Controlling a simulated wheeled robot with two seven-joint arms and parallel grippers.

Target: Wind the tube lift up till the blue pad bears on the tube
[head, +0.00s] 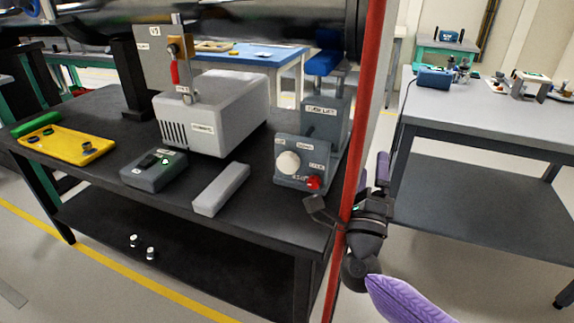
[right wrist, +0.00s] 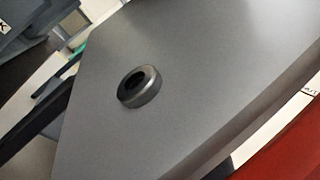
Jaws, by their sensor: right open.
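The tube lift (head: 326,125) is a grey block at the right end of the dark bench. A blue pad (head: 322,64) tops it, under the dark tube (head: 220,28); I cannot tell whether they touch. Its sloped front panel has a pale round knob (head: 288,163) and a small red part (head: 313,183). My right gripper (head: 345,195) is open and empty, in front of the bench's right end, to the right of and below the knob, apart from it. The right wrist view shows no fingers. My left gripper is out of view.
A grey bar (head: 221,189), a dark box (head: 153,168), a white box (head: 212,110) and a yellow tray (head: 66,146) are on the bench. The right wrist view shows a dark ring (right wrist: 139,86) on a grey surface.

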